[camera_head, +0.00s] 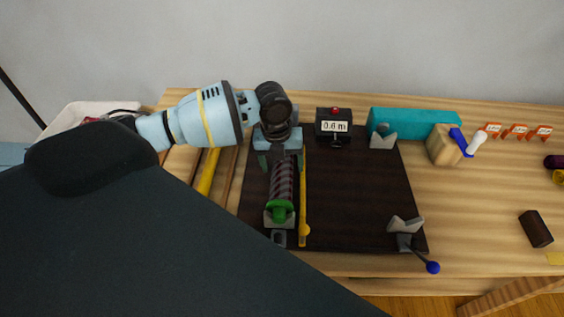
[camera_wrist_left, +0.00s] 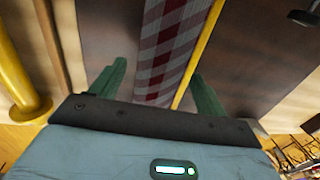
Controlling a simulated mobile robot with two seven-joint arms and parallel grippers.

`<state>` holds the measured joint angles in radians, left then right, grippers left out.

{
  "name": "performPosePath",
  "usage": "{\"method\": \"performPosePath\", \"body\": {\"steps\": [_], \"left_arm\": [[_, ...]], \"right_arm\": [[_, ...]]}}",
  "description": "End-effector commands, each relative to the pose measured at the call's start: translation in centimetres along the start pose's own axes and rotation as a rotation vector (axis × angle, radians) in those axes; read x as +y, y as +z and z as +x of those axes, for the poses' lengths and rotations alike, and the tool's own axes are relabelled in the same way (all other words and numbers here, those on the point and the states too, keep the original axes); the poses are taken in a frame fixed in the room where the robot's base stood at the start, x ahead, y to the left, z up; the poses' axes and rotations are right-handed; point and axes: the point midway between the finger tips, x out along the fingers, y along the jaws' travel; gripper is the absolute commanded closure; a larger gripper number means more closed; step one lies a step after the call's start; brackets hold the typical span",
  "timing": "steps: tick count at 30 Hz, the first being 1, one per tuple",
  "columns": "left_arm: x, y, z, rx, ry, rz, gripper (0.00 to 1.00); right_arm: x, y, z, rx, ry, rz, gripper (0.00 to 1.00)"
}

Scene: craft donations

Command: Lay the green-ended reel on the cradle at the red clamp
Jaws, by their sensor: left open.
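The green-ended reel (camera_head: 281,188) lies lengthwise on the dark board, its green end (camera_head: 279,212) toward the front on a grey support (camera_head: 278,237). It carries a dark checked wrap, which shows red and white in the left wrist view (camera_wrist_left: 160,55). My left gripper (camera_head: 279,160) is over the reel's far part, open, with its green fingers (camera_wrist_left: 155,88) on either side of the wrap. My arm hides the far end. Two grey V-shaped cradles stand on the board's right side, one far (camera_head: 382,138), one near (camera_head: 405,225). I cannot make out a red clamp. My right gripper is not in view.
A yellow rod (camera_head: 303,190) runs close along the reel's right side. A blue-knobbed lever (camera_head: 432,267) is by the near cradle. A black meter (camera_head: 333,138), a teal box (camera_head: 410,117) and a wooden block (camera_head: 440,150) stand behind. The board's middle (camera_head: 355,195) is clear.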

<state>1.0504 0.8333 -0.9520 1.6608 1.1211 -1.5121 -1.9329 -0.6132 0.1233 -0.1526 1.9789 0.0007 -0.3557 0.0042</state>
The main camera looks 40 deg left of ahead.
Motion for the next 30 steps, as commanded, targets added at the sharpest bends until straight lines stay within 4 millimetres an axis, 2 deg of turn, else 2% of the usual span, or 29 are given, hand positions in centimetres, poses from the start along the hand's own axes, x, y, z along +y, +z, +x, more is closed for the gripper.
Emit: {"method": "performPosePath", "body": {"steps": [4, 7, 15, 21, 30], "left_arm": [[0.0, 0.0, -0.1, 0.001, 0.001, 0.000, 0.25], [0.0, 0.1, -0.9, -0.002, -0.001, 0.000, 0.25], [0.0, 0.1, -5.1, -0.003, -0.002, 0.000, 0.25], [0.0, 0.0, -7.3, -0.002, -0.001, 0.000, 0.25], [0.0, 0.0, -7.8, 0.000, 0.000, 0.000, 0.25]], "right_arm": [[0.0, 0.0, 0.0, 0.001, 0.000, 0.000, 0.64], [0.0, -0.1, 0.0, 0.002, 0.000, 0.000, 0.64], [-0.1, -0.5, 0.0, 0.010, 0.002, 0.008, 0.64], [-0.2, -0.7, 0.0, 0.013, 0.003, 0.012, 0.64], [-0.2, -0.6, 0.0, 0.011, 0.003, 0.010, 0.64]]}}
